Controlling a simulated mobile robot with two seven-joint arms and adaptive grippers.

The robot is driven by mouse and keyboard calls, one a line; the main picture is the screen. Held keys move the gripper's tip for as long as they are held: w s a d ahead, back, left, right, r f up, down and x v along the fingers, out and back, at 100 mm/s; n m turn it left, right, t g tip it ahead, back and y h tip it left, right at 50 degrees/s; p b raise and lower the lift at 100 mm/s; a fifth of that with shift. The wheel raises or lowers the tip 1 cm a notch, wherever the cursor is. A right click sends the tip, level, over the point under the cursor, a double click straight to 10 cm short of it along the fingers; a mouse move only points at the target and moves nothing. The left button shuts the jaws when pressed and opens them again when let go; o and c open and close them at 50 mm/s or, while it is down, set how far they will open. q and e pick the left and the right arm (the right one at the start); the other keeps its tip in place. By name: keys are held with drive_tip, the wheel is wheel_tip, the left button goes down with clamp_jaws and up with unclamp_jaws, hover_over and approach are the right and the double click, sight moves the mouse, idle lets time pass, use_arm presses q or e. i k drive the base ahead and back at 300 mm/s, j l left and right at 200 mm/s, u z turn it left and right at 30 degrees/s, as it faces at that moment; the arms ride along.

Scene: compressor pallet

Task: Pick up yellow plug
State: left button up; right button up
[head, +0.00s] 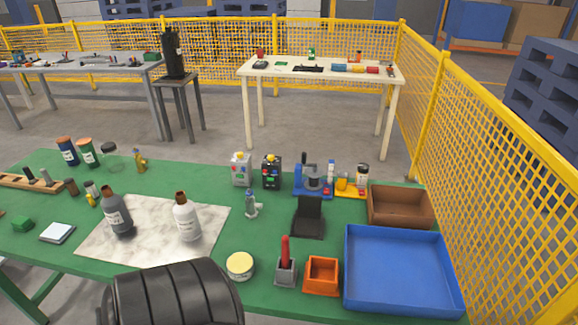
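I cannot tell for certain which item is the yellow plug. A small yellow-brown piece (140,161) stands upright at the back left of the green table (290,225). A smaller yellow piece (91,200) is beside the left bottles. A yellow part (342,184) sits at the back right, next to a blue press-like device (312,178). All are too small to make out in detail. Neither of my grippers is in view.
A grey bottle (118,216) and a white bottle (187,218) stand on a marbled sheet (150,245). A blue tray (400,302), brown bin (400,206) and orange box (321,276) fill the right. A black ribbed shape blocks the front edge.

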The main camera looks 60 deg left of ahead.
sight(89, 196)
drive_tip(key=u, duration=0.5)
drive_tip(key=j+u, duration=0.1)
drive_tip(key=u, duration=1.35)
drive_tip(key=j+u, duration=0.1)
drive_tip(key=u, duration=0.35)
drive_tip(key=i+u, duration=0.1)
drive_tip(key=u, duration=0.4)
drive_tip(key=i+j+u, duration=0.1)
drive_tip(key=i, duration=0.3)
drive_tip(key=i+j+u, duration=0.15)
drive_tip(key=i, duration=0.3)
